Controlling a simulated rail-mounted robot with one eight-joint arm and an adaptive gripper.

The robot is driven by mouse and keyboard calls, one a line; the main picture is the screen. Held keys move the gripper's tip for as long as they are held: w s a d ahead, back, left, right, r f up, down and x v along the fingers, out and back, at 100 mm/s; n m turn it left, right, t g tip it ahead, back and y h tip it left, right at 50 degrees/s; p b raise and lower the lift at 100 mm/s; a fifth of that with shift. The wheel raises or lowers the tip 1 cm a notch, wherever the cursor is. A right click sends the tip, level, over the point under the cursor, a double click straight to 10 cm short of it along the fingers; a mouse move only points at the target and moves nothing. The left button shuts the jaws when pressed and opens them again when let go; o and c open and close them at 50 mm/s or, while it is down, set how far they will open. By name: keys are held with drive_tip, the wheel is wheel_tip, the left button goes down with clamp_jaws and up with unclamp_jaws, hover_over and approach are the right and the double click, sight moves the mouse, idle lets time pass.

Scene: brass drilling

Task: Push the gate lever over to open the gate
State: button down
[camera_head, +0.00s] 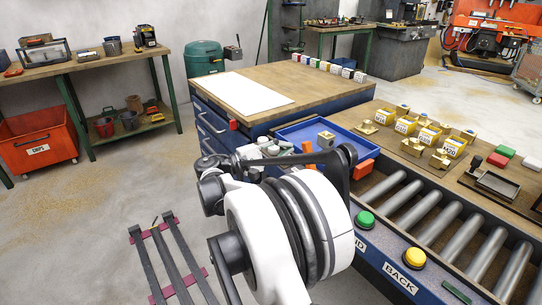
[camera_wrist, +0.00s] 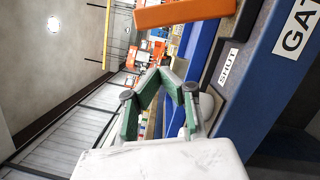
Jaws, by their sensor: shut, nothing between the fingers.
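In the wrist view, my gripper (camera_wrist: 167,74) has green-sided fingers that come together at the tips, with nothing between them. An orange bar (camera_wrist: 185,13), seemingly the lever's handle, crosses the top of that view, above and apart from the fingertips. A plate marked SHUT (camera_wrist: 228,66) is right of the fingers, beside a blue panel with a partly cut-off GATE label (camera_wrist: 298,28). In the head view an orange block (camera_head: 362,169) shows at the conveyor's near left corner, just right of my arm. My arm hides much around it, and the lever's pivot is not clear.
A roller conveyor (camera_head: 428,212) with green (camera_head: 365,220) and yellow (camera_head: 415,257) buttons is at right. A blue tray (camera_head: 292,130) lies behind my arm. Brass parts and yellow boxes (camera_head: 455,146) stand beyond the rollers. The floor at left is mostly open, with a dark rack (camera_head: 172,262).

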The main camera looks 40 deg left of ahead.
sight(310, 160)
drive_tip(key=shift+w+d+r, duration=0.1)
drive_tip(key=shift+w+d, duration=0.3)
drive_tip(key=shift+d, duration=0.05)
drive_tip(key=shift+s+d+r+b, duration=0.1)
drive_tip(key=shift+d+r+b, duration=0.1)
drive_tip(key=shift+d, duration=0.3)
drive_tip(key=shift+s+d+r+b, duration=0.15)
drive_tip(key=shift+d+r, duration=0.1)
drive_tip(key=shift+d, duration=0.3)
drive_tip(key=shift+s+d+r+b, duration=0.1)
drive_tip(key=shift+d+r, duration=0.1)
drive_tip(key=shift+d, duration=0.3)
drive_tip(key=shift+d, duration=0.1)
